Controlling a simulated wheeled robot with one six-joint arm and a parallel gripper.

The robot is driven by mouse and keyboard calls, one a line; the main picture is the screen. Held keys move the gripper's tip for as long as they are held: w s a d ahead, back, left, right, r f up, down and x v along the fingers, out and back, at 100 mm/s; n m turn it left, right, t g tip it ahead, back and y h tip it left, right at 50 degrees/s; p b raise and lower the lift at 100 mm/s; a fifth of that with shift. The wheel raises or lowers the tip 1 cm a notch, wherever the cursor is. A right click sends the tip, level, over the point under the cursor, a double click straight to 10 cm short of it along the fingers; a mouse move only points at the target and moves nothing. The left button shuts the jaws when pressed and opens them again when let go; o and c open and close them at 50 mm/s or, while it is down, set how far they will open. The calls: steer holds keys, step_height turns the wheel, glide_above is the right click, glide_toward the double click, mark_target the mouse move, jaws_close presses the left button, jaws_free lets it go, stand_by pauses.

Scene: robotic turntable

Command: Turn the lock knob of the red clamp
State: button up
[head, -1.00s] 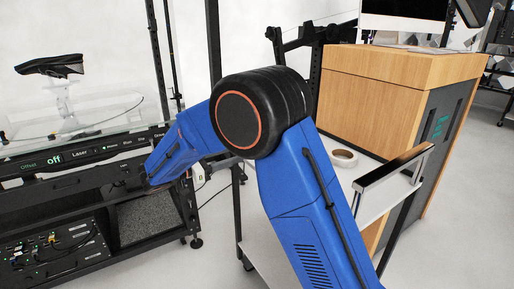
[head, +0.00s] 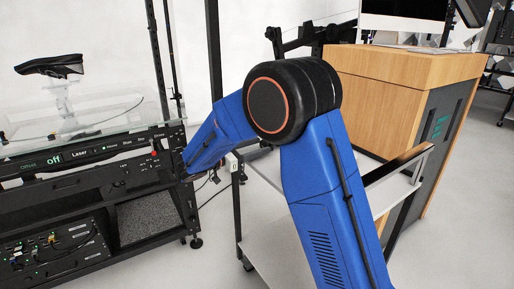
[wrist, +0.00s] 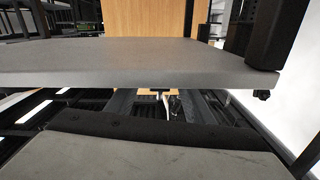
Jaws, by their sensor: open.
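I do not make out a red clamp or its lock knob in either view. A small red spot (head: 153,153) shows on the front of the black turntable frame, too small to identify. My blue arm bends over the middle of the head view, its far end low beside the right end of the frame (head: 140,178).
A black shoe (head: 50,66) is held up above the turntable. A white cart (head: 265,225) stands behind my arm, beside a wooden cabinet (head: 385,100) with a monitor (head: 405,15). Black upright posts (head: 213,50) rise behind the frame. Grey floor is clear at the lower right.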

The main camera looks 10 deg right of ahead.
steer(key=c, duration=1.1)
steer(key=shift+o, duration=0.2)
steer(key=shift+n, duration=2.4)
steer(key=o, duration=1.1)
steer(key=shift+c, duration=0.2)
steer(key=shift+a, duration=0.1)
steer(key=v, duration=1.7)
steer(key=shift+s+a, duration=0.1)
